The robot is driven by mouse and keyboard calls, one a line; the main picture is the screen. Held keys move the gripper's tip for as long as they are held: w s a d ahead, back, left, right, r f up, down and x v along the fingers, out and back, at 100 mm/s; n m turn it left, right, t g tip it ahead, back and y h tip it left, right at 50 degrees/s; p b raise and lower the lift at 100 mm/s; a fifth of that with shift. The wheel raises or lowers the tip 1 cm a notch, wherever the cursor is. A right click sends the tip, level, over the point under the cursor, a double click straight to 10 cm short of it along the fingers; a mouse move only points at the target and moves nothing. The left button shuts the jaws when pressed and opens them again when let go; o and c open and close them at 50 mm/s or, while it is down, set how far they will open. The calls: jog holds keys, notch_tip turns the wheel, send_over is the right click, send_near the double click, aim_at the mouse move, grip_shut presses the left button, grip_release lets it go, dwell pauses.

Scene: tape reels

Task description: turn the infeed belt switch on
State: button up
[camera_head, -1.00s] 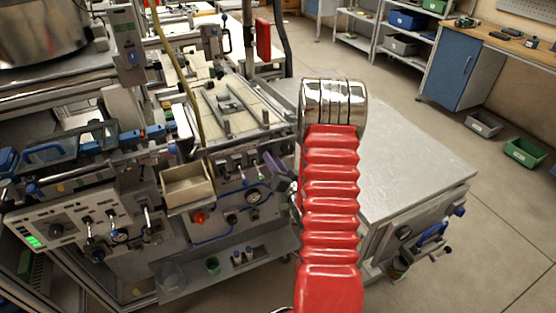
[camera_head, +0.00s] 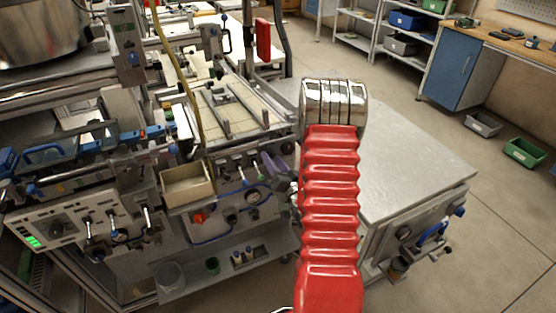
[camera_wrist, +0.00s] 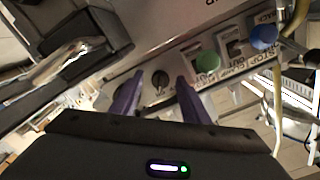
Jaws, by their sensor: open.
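In the wrist view, a small black rotary knob (camera_wrist: 160,78) sits on a light grey panel (camera_wrist: 165,45), between the tips of my gripper (camera_wrist: 158,85) as seen from there. The purple fingers are open with nothing between them; I cannot tell whether they touch the panel. Labels there are only partly readable, so I cannot confirm which control is the infeed belt switch. In the head view my gripper (camera_head: 277,166) is small, at the machine's front, partly hidden behind my red arm.
An open box (camera_head: 187,195) hangs on the machine front left of the gripper. A red knob (camera_head: 199,217) is below it. A lower shelf (camera_head: 225,273) holds small containers. A grey-topped table (camera_head: 415,165) stands to the right.

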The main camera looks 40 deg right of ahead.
jog(key=v, duration=1.3)
jog(key=shift+s, duration=0.35)
jog(key=shift+a, duration=0.1)
jog(key=s+d+f+n+g+y, duration=0.1)
jog(key=s+f+g, duration=0.35)
jog(key=f, duration=0.25)
jog(key=s+f+n+g, duration=0.1)
jog(key=s+f+g, duration=0.2)
jog(key=f+g, duration=0.4)
jog(key=s+a+r+n+y, duration=0.1)
jog(key=a+r+n, duration=0.3)
jog(key=a+r, duration=1.2)
jog(key=s+a+r+n+y, duration=0.2)
jog(key=a+r+n+y, duration=0.1)
jog(key=a+r, duration=1.3)
notch_tip(320, 180, up, 2)
jog(key=shift+a+r+n, duration=0.1)
jog(key=shift+a+n, duration=0.05)
jog(key=shift+n, duration=0.55)
jog(key=shift+s, duration=0.1)
dwell(0.7)
